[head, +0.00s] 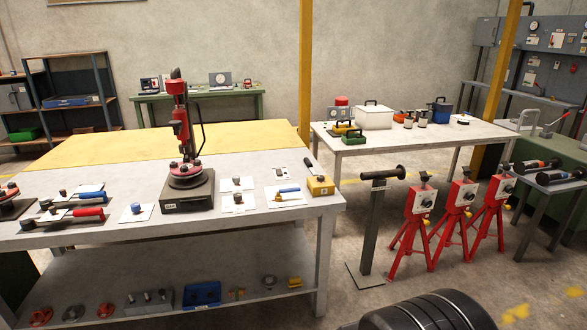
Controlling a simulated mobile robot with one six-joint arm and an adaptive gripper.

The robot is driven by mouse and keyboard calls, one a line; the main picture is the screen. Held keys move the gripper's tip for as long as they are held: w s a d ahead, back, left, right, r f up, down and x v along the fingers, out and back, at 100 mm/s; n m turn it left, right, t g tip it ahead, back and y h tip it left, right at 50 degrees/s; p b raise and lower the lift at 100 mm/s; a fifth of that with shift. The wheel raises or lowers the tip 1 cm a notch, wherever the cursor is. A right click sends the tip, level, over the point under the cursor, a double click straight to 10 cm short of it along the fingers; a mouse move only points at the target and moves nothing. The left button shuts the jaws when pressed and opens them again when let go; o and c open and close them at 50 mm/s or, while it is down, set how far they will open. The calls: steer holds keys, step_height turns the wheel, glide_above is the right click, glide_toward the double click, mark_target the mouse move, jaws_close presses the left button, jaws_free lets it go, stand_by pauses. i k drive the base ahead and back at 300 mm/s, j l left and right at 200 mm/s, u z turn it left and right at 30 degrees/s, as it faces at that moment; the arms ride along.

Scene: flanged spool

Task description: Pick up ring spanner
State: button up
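I cannot single out the ring spanner with certainty at this size. Several handled tools lie flat on the near grey workbench (262,228) in the head view. A red-handled tool (86,212) lies at the left, with a dark end pointing left. A blue-handled tool (90,196) lies just behind it. A dark-handled tool (312,167) leans by a yellow block (320,185) at the right corner. My gripper is not in view.
A red upright device (182,130) stands on a dark base (187,195) mid-bench. The lower shelf (170,285) holds several parts. Red stands (420,205) and a grey post (370,225) stand right of the bench. A second table (400,140) stands behind.

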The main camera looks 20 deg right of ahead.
mark_target(308, 163)
steer(key=i+l+u, duration=0.7)
steer(key=l, duration=0.15)
steer(key=l+u, duration=0.25)
steer(key=i+l+u, duration=0.25)
steer(key=l, duration=0.25)
steer(key=i+l, duration=0.1)
steer(key=l, duration=0.45)
steer(key=i+l, duration=0.15)
steer(key=l, duration=0.45)
steer(key=i+l+u, duration=0.1)
steer(key=l, duration=0.45)
steer(key=i+l, duration=0.1)
steer(key=l, duration=0.5)
steer(key=i+l, duration=0.1)
steer(key=l, duration=0.45)
steer(key=i+l+u, duration=0.1)
steer(key=l, duration=0.5)
